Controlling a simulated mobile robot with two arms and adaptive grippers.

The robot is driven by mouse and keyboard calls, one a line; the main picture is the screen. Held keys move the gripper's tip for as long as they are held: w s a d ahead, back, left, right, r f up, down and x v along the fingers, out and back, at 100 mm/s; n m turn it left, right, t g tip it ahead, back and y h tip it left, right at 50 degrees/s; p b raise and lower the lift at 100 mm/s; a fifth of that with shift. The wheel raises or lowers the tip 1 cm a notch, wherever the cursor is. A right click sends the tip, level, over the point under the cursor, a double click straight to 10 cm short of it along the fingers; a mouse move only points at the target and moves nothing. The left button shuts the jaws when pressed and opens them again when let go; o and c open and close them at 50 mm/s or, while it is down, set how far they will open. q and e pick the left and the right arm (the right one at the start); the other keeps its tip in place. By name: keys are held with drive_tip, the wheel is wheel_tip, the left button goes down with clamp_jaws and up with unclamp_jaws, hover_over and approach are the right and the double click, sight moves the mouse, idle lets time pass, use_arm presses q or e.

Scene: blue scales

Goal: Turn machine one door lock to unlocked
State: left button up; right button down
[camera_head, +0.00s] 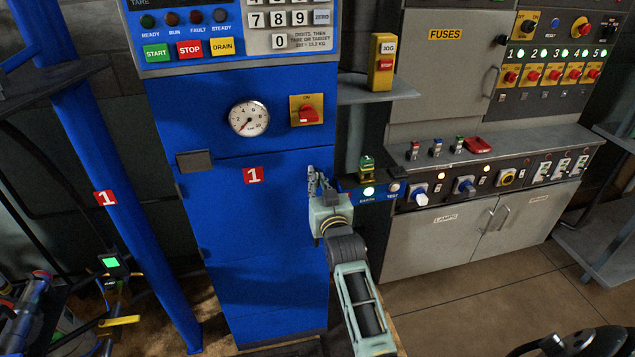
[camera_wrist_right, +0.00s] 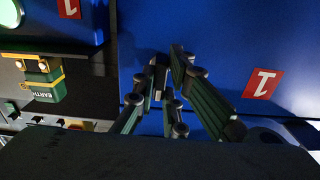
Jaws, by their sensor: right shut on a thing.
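Machine one is the blue cabinet (camera_head: 250,220) with a red "1" label (camera_head: 253,175), left of centre in the head view. My right gripper (camera_head: 314,178) is at the right edge of its door, just right of the label. In the right wrist view the fingertips (camera_wrist_right: 170,60) are close together against the blue door (camera_wrist_right: 220,40), shut on a small dark part that seems to be the door lock. The fingers hide most of it, so its turn position cannot be told. My left gripper is not in view.
Above on the cabinet are a round gauge (camera_head: 249,118) and a red switch on a yellow plate (camera_head: 307,110). Close right of my gripper is the earth panel (camera_head: 368,197) with a green-and-yellow clamp (camera_head: 367,166). A grey bench (camera_head: 480,150) with switches stands farther right.

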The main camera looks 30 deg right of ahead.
drive_tip(key=c, duration=1.8)
unclamp_jaws()
drive_tip(key=v, duration=1.2)
